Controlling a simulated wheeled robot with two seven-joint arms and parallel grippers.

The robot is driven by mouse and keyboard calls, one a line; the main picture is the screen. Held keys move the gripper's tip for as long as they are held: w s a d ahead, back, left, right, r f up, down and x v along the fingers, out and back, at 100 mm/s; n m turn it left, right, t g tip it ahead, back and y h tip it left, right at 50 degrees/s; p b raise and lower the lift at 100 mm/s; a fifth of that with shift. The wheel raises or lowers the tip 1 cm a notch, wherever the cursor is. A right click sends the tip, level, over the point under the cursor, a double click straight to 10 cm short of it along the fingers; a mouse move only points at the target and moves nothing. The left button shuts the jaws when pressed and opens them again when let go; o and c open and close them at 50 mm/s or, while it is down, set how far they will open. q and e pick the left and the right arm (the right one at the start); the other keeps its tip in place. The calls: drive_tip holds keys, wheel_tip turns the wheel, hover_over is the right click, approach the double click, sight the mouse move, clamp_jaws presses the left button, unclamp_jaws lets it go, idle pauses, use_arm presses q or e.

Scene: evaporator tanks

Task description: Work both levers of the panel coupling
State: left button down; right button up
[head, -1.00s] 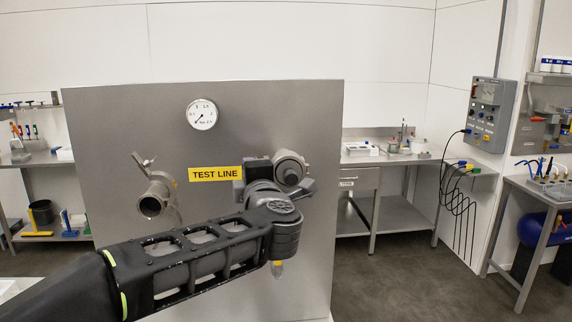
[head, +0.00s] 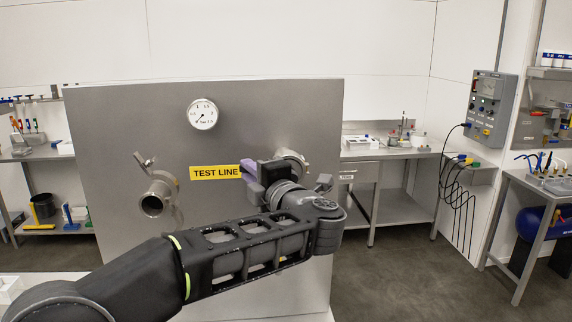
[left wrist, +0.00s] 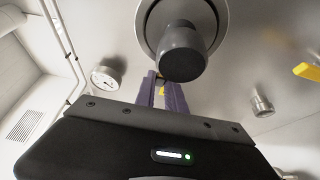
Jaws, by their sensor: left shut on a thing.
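The panel coupling (head: 293,163) sits on the steel panel right of the TEST LINE label, partly hidden behind my left gripper (head: 250,180). In the left wrist view it is a grey ring with a dark round cap (left wrist: 183,54). My left gripper's purple fingers (left wrist: 162,92) are close together beside the coupling, on its label side. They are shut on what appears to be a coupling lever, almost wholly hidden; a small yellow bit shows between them. The other lever cannot be made out clearly. My right gripper is not in view.
Left on the panel (head: 110,120) is an open pipe stub (head: 153,204) with a small valve handle (head: 145,160). A pressure gauge (head: 202,114) sits above the label (head: 215,172). Benches stand behind at both sides; a control box (head: 487,108) hangs at the right.

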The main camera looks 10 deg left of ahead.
use_arm(q)
drive_tip(key=shift+f, duration=0.15)
drive_tip(key=n+g+y+b, duration=0.2)
drive_tip(key=b, duration=0.1)
drive_tip(key=shift+s+d+y, duration=0.2)
drive_tip(key=shift+s+y, duration=0.1)
drive_tip(key=shift+s, duration=0.05)
